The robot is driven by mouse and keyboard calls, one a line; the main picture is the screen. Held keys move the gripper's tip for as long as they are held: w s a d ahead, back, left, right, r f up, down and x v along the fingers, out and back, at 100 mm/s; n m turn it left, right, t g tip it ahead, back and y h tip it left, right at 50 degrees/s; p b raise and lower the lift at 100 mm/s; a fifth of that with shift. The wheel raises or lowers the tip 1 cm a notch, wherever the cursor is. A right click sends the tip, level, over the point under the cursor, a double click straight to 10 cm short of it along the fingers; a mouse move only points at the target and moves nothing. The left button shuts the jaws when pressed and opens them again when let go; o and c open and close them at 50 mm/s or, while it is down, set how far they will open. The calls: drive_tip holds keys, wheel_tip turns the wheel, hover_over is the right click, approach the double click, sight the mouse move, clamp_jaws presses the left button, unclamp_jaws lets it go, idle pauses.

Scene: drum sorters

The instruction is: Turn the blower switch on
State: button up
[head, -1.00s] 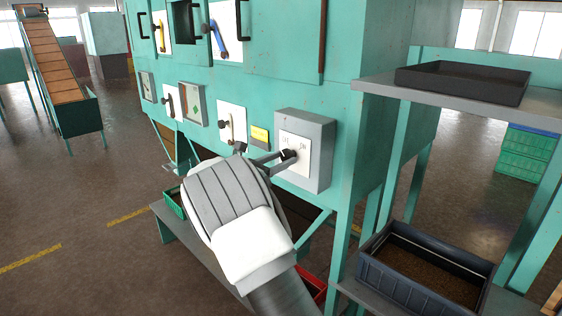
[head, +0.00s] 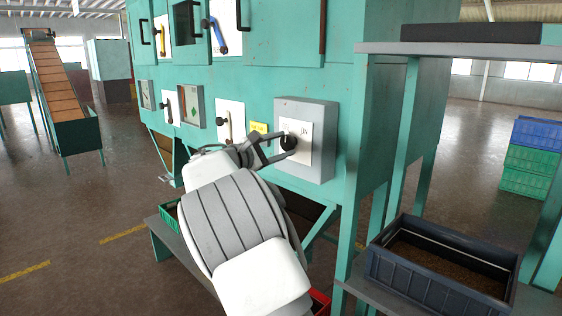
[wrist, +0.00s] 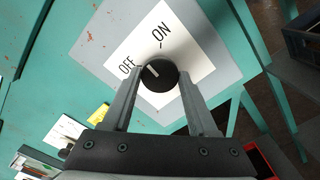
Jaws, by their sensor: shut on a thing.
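The blower switch is a round black knob (head: 289,142) on a white plate with OFF and ON labels, fixed to a grey box (head: 329,116) on the teal machine. In the wrist view the knob (wrist: 160,77) sits between my two fingers, and its white pointer mark points up and left, toward the OFF side rather than straight at ON. My gripper (head: 280,148) is shut on the knob, with one finger on each side; it also shows in the wrist view (wrist: 157,88). The fingers partly cover the plate's lower part.
Other levers and gauges line the teal machine (head: 360,150) to the left, with a yellow label (head: 259,128) beside the grey box. A shelf with a dark crate (head: 440,270) stands close at the right. Green and blue crates (head: 530,160) stand farther back.

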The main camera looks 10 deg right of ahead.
drive_tip(key=m+b, duration=0.4)
drive_tip(key=b, duration=0.1)
drive_tip(key=shift+f+m, duration=0.3)
drive_tip(key=m+b, duration=0.3)
drive_tip(key=shift+r+m+b, duration=0.2)
drive_tip(key=shift+m+b, duration=0.2)
drive_tip(key=shift+r, duration=0.1)
drive_tip(key=o, duration=1.4)
drive_tip(key=shift+c, duration=0.2)
drive_tip(key=v, duration=1.7)
drive_tip(key=shift+s+a, duration=0.15)
